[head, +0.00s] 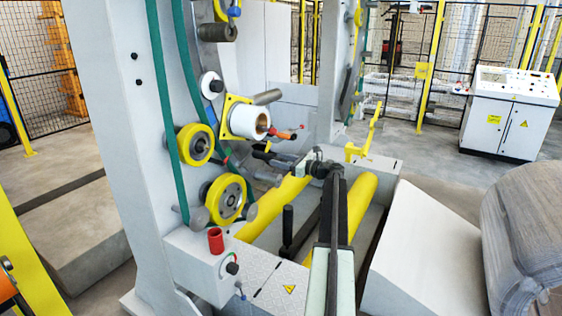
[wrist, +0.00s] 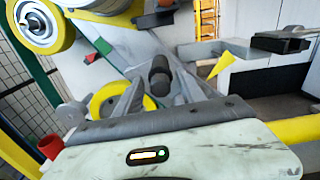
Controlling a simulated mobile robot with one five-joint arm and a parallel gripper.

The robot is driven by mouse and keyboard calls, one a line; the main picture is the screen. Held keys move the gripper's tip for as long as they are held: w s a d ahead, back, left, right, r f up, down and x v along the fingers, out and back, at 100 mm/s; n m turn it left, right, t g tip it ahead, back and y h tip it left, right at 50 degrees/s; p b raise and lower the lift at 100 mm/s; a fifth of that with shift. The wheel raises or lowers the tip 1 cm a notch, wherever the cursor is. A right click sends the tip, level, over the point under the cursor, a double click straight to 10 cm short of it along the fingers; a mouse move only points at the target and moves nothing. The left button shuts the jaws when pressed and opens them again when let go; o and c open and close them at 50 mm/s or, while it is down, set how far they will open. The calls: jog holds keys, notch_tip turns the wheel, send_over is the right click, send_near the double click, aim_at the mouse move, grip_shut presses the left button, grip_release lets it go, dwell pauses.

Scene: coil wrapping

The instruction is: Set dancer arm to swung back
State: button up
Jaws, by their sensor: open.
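The dancer arm is hard to single out. A grey bar with a dark roller end (wrist: 158,78), seen in the wrist view near a green and red mark, may be it. In the head view a grey roller (head: 264,177) sticks out below the white film roll (head: 245,121), and may be the same part. My gripper (head: 268,158) reaches left from the end of my arm, close to this roller. Its jaws are open. In the wrist view they reach forward on either side of the dark roller end. I cannot tell whether they touch it.
Yellow wheels (head: 196,144) and a green belt (head: 165,95) are on the machine's upright. An orange-tipped handle (head: 287,134) juts from the film roll. Yellow rollers (head: 357,197) lie beneath my arm. A red cylinder (head: 216,240) stands at front, and a grey coil (head: 530,225) lies at right.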

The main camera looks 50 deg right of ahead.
jog(key=shift+w, duration=0.1)
grip_shut()
dwell(1.3)
